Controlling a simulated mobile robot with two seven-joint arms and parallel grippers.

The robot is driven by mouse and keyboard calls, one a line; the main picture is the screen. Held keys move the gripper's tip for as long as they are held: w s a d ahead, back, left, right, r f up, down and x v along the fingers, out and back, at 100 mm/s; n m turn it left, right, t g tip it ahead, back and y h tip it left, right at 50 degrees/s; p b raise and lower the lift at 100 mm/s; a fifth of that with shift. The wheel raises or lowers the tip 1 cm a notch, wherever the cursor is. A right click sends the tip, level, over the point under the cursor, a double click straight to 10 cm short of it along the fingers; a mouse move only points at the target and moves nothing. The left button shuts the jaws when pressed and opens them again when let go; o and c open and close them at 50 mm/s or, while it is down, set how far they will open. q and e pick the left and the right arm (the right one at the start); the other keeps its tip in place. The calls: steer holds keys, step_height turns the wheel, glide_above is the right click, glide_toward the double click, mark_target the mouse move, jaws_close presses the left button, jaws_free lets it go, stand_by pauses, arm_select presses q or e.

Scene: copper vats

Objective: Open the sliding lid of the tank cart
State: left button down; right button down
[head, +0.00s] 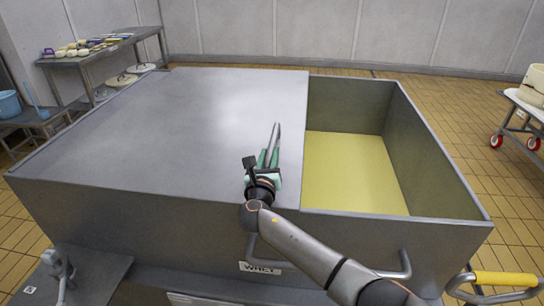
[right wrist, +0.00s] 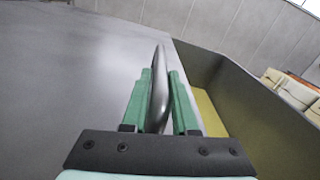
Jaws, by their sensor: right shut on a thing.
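The tank cart (head: 150,215) is a large grey metal box with a "WHEY" label on its front wall. Its flat grey sliding lid (head: 180,120) covers the left and middle part. The right part is open and shows yellow liquid (head: 350,170) inside. My right gripper (head: 270,160) is over the lid near its right edge, shut on the lid's upright grey handle (head: 275,140). In the right wrist view the handle (right wrist: 159,90) stands between the green fingers of the gripper (right wrist: 160,100).
A side table (head: 100,50) with small items stands at the back left, with a blue bucket (head: 9,104) near it. A wheeled cart (head: 525,120) is at the right. A yellow-gripped handle (head: 505,279) juts out at the front right. Tiled floor is clear beyond the tank.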

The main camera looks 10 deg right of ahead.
steer(key=shift+a+r, duration=0.1)
steer(key=shift+a, duration=0.05)
steer(key=c, duration=0.7)
jaws_free()
steer(key=shift+c, duration=0.2)
steer(key=shift+s, duration=0.5)
steer(key=p+v, duration=0.1)
steer(key=v, duration=1)
steer(key=shift+s, duration=0.25)
